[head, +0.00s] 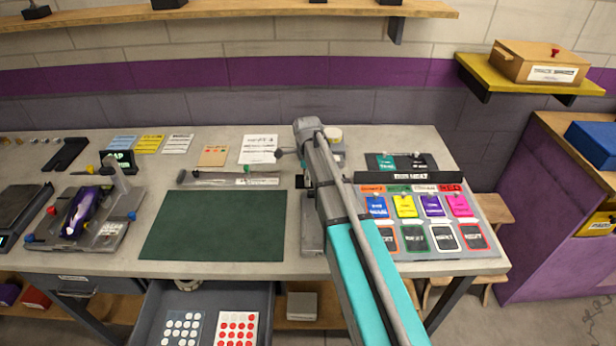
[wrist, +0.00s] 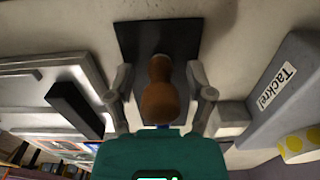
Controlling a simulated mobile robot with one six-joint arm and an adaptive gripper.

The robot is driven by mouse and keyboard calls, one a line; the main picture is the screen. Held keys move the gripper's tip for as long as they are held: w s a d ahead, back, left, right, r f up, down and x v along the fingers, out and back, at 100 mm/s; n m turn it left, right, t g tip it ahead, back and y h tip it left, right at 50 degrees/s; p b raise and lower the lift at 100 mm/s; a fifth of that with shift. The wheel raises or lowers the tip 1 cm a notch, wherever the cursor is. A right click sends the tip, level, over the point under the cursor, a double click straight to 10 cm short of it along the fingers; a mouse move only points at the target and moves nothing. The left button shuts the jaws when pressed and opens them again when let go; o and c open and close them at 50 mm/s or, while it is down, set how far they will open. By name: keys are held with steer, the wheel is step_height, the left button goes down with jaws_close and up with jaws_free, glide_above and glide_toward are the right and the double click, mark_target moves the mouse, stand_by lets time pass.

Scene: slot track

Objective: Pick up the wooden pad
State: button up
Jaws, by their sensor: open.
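The wooden pad shows in the wrist view as a brown, rounded wooden grip (wrist: 159,92) over a flat black square (wrist: 157,38). I cannot tell whether the two are joined. My gripper (wrist: 162,88) is open, with one finger on each side of the brown grip. Gaps show between the fingers and the wood, and nothing is held. In the head view my arm covers the spot, so the pad and fingertips are hidden there.
In the wrist view a grey box labelled Tackrel (wrist: 283,88) and a roll with yellow dots (wrist: 300,145) stand at right. A black block (wrist: 74,108) is at left. In the head view a green mat (head: 215,226) lies clear, left of my arm; a card board (head: 485,240) is right.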

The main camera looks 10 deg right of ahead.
jaws_close()
steer(key=shift+r, duration=0.1)
stand_by(0.4)
step_height(320, 180, up, 2)
steer(key=p, duration=0.2)
steer(key=shift+r+p, duration=0.25)
steer(key=shift+p, duration=0.1)
steer(key=s+a+r+p, duration=0.1)
steer(key=s+r+p, duration=0.9)
steer(key=s, duration=0.4)
steer(key=shift+a+r, duration=0.15)
